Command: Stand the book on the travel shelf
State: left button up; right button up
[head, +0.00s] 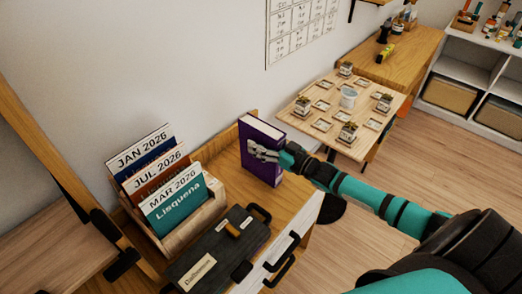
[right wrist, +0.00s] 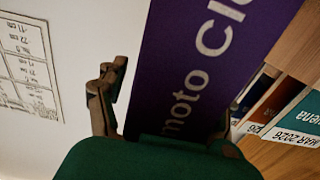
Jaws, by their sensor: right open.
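The purple book (head: 264,132) stands upright on the light wood cabinet top (head: 229,166), close to the wall. My right gripper (head: 255,151) is at the book's near face, with its open fingers overlapping the cover in the head view. In the right wrist view the book (right wrist: 195,65) fills the middle, with pale lettering. One finger (right wrist: 104,95) shows beside its left edge; the other finger is mostly hidden, so contact cannot be told. No shelf marked as travel is recognisable. My left gripper is out of view.
A wooden rack of month-labelled folders (head: 172,236) stands left of the book. A dark case (head: 215,262) with handles lies in front of the rack. A small table (head: 318,131) with several pots and cards is to the right, and a white shelf unit (head: 467,65) is beyond.

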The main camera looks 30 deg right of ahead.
grip_shut()
jog(key=shift+r, duration=0.15)
dwell(0.5)
